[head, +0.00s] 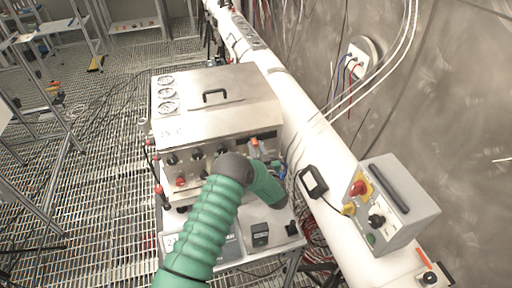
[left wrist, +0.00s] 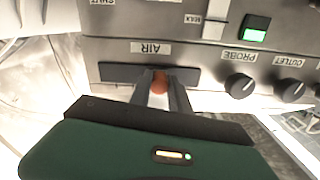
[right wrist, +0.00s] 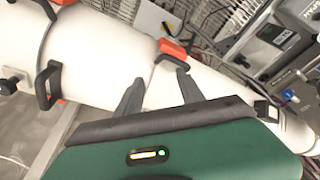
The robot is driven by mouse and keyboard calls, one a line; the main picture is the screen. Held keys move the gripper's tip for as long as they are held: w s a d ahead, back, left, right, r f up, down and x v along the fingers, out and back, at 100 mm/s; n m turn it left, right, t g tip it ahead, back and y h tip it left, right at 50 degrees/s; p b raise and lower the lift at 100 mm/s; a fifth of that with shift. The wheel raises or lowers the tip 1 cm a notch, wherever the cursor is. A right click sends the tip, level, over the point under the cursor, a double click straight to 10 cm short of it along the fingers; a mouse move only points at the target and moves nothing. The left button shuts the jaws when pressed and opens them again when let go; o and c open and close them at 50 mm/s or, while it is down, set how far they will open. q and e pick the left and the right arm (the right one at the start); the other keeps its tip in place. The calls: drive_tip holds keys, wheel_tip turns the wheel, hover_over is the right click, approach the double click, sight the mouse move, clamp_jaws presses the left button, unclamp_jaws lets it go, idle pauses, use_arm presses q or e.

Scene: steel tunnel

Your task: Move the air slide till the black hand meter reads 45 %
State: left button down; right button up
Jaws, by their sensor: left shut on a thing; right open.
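The air slide's orange-red knob (left wrist: 160,82) sits near the middle of a dark slot under the upside-down AIR label (left wrist: 151,48) in the left wrist view. My left gripper (left wrist: 162,92) is shut on this knob, a finger at each side. My right gripper (right wrist: 160,82) is open and empty.
A white pipe (head: 330,205) runs along the right, with a grey control box (head: 397,205) on it. In the right wrist view black handles (right wrist: 48,85) with orange parts sit on the pipe. PROBE (left wrist: 240,85) and OUTLET knobs are beside the slot. Grated floor is at left.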

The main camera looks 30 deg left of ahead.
sight(260, 138)
use_arm(q)
drive_tip(key=shift+w+a+r, duration=0.1)
drive_tip(key=shift+a+r, duration=0.05)
drive_tip(key=shift+r, duration=0.15)
drive_tip(key=w+d+b, duration=0.2)
drive_tip(key=b, duration=0.1)
drive_tip(key=shift+w+f, duration=0.15)
drive_tip(key=shift+w, duration=0.1)
drive_tip(key=shift+w+d+r, duration=0.15)
drive_tip(key=shift+d+r, duration=0.05)
drive_tip(key=c, duration=1.5)
unclamp_jaws()
drive_tip(key=shift+o, duration=1)
drive_tip(key=shift+a+f, duration=0.1)
drive_tip(key=shift+o, duration=0.5)
drive_tip(key=shift+a+f, duration=0.2)
drive_tip(key=shift+f, duration=0.1)
drive_tip(key=b+v, duration=0.5)
drive_tip(key=v, duration=1.1)
drive_tip(key=shift+s+d, duration=0.2)
drive_tip(key=shift+d, duration=0.1)
